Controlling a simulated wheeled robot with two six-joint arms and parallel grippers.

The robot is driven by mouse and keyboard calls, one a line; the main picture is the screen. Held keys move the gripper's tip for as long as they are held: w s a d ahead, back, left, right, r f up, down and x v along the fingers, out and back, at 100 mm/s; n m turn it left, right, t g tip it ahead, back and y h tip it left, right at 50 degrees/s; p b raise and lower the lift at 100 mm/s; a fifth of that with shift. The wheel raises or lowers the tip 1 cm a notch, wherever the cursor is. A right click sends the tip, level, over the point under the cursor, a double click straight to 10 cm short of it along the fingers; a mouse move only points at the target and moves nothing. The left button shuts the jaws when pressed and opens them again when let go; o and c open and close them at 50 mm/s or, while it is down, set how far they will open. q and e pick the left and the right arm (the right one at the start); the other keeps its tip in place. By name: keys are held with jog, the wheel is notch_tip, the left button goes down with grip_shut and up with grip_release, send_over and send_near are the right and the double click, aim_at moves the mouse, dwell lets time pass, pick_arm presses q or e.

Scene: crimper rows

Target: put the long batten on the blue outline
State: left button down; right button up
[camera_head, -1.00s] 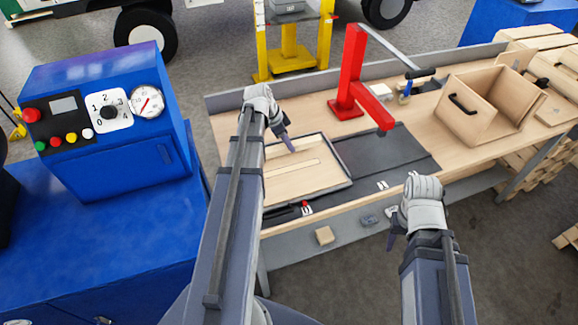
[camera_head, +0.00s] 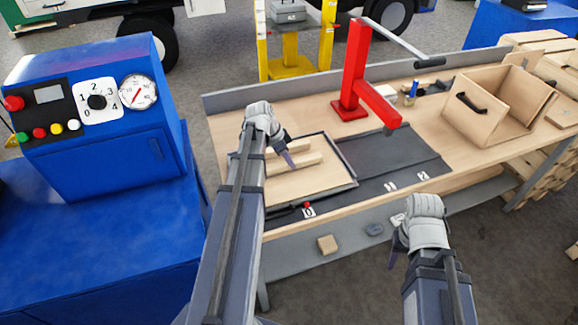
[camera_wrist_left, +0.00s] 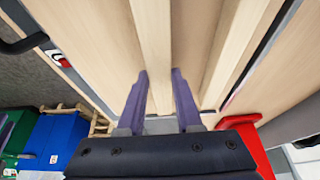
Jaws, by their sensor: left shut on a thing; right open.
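My left gripper (camera_head: 289,160) is over the shallow tray (camera_head: 355,180) on the bench. It is shut on a pale wooden batten (camera_wrist_left: 155,40), which runs between its two purple fingers in the left wrist view. Two pale strips (camera_head: 308,159) show beside the fingers in the head view; the hand and arm hide their left ends. Another pale strip (camera_wrist_left: 238,50) lies to the right of the held batten in the wrist view. I cannot make out a blue outline. My right gripper (camera_head: 394,256) is open and empty in front of the bench.
A dark mat (camera_head: 390,160) lies right of the tray, with small number tags near its front edge. A red press (camera_head: 355,80) stands behind it. An open wooden box (camera_head: 480,118) is at the right. A blue control cabinet (camera_head: 95,125) stands left.

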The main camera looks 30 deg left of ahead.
pick_arm(q)
jog(key=shift+f, duration=0.25)
pick_arm(e)
jog(key=shift+f, duration=0.25)
pick_arm(q)
jog(key=shift+f, duration=0.2)
jog(key=c, duration=0.6)
grip_release()
pick_arm(e)
jog(key=shift+f, duration=0.15)
pick_arm(q)
jog(key=shift+r, duration=0.2)
jog(key=shift+s+a+r+p, duration=0.1)
jog(key=shift+r+p, duration=0.45)
jog(key=shift+p, duration=0.15)
jog(key=p+v, duration=1)
jog(key=v, duration=0.1)
jog(key=shift+f, duration=0.1)
pick_arm(e)
notch_tip(320, 180, up, 11)
jog(key=shift+r, duration=0.2)
